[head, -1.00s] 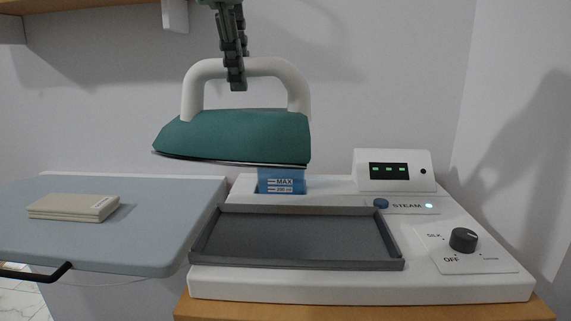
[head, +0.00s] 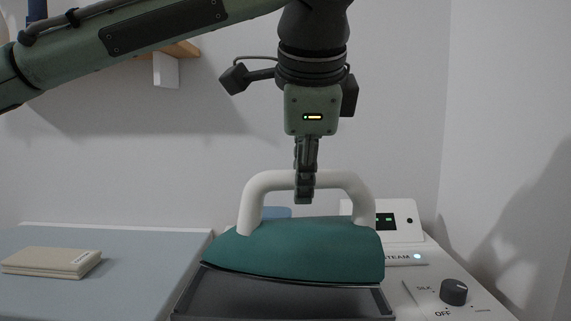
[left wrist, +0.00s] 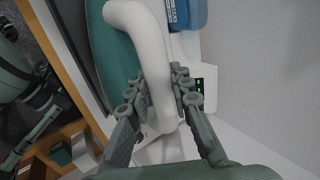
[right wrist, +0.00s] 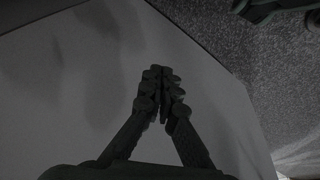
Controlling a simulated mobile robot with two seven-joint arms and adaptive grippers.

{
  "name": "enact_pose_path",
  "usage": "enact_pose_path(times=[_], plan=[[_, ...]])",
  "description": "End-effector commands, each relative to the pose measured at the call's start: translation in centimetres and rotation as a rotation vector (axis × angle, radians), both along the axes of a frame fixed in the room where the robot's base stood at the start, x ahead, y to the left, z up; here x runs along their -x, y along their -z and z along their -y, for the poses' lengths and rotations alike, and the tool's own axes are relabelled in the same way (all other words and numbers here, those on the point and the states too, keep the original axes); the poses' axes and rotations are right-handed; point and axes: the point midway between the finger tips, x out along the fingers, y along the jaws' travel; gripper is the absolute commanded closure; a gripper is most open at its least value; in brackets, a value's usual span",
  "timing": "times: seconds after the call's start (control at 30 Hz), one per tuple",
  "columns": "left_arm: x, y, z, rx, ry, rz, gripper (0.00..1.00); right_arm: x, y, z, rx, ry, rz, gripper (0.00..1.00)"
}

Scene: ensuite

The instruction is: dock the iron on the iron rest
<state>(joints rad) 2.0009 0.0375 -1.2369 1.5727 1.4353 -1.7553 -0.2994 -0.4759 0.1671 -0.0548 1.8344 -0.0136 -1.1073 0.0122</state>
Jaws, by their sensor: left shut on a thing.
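The iron (head: 300,248) has a green body and a white arched handle (head: 262,184). My left gripper (head: 305,198) is shut on the handle's top bar, and the left wrist view shows its fingers (left wrist: 158,92) on both sides of the white handle. The iron rest (head: 270,297) is a dark grey shallow tray on the white steam station. The iron hangs over the tray's back part, its tip to the left. Whether its sole touches the tray cannot be told. My right gripper (right wrist: 161,75) shows only in the right wrist view, fingers together and empty.
The white station carries a dial (head: 453,292) and a display (head: 386,221) at right. The blue water tank (head: 276,212) is mostly hidden behind the iron. A grey ironing board (head: 150,270) with a folded beige cloth (head: 52,262) lies to the left. A wall stands close behind.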

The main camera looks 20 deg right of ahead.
Motion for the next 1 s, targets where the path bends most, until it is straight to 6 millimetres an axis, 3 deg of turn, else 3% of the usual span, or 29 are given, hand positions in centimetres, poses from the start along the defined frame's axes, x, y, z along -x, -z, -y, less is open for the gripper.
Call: enact_pose_path(times=[0.37, 0.73, 0.77, 0.9, 1.0], plan=[[-0.1, 3.6, 0.0, 0.003, -0.001, 0.004, 1.0, -0.3, -0.3, 0.1, 0.004, 0.0, 0.003, 1.0], [0.0, 3.9, 0.0, 0.004, -0.001, 0.004, 1.0, -0.6, -0.6, 0.2, 0.005, 0.0, 0.011, 1.0], [0.0, 4.2, 0.0, 0.0, 0.0, 0.0, 0.77, -0.6, -0.5, 0.2, 0.005, 0.0, 0.01, 1.0], [0.0, 4.2, 0.0, 0.0, 0.0, 0.001, 0.6, -0.5, -0.5, 0.2, 0.005, 0.0, 0.008, 1.0], [0.0, 4.2, 0.0, 0.0, 0.0, 0.001, 0.59, -0.5, -0.4, 0.2, 0.005, 0.001, 0.007, 1.0]])
